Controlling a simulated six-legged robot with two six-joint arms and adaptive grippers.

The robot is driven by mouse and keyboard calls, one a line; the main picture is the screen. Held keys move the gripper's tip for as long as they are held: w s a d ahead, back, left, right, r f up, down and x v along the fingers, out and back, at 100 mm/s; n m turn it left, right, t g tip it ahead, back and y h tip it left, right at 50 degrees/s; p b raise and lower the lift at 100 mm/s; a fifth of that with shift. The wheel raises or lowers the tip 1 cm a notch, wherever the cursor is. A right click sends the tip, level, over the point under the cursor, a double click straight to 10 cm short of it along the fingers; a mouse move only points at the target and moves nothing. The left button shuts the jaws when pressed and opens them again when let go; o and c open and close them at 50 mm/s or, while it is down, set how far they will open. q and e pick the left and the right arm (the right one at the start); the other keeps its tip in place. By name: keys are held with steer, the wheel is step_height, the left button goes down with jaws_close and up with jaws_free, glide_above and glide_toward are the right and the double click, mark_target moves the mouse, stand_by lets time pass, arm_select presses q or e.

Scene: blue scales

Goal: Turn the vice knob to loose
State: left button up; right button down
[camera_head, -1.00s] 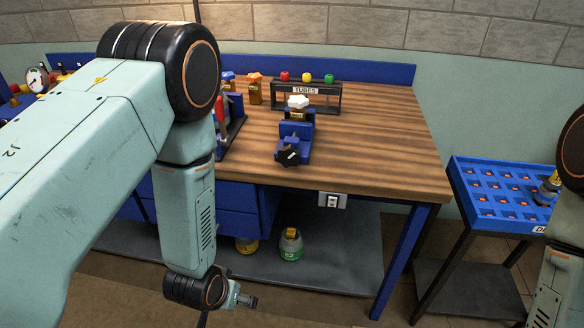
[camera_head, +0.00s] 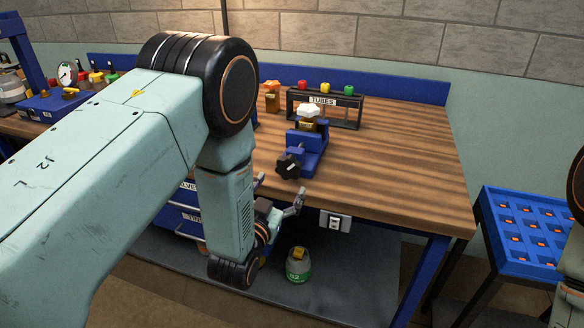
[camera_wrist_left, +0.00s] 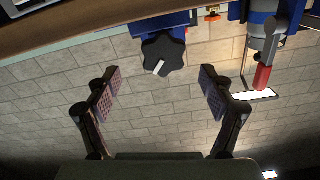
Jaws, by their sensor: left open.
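The blue vice (camera_head: 307,150) stands on the wooden workbench near its front edge and holds a small brown piece with a white top (camera_head: 308,112). Its black star-shaped knob (camera_head: 288,166) faces the front edge. In the left wrist view the knob (camera_wrist_left: 163,54) shows a white mark and sits beyond and between the fingertips. My left gripper (camera_head: 279,190) is open and empty, in front of the bench edge and a little below the knob, apart from it. It also shows in the left wrist view (camera_wrist_left: 160,82) with both fingers spread. My right gripper is not in view.
A socket box (camera_head: 335,221) hangs on the bench front. A green bottle (camera_head: 298,265) stands on the lower shelf. A blue tray table (camera_head: 520,232) is at right. The right side of the benchtop is clear.

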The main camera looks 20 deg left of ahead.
mark_target(287, 171)
arm_select(q)
steer(key=w, duration=0.6)
steer(key=shift+a, duration=0.2)
steer(key=shift+w+d+r, duration=0.1)
steer(key=shift+w, duration=0.8)
steer(key=shift+s, duration=0.1)
steer(key=c, duration=1.2)
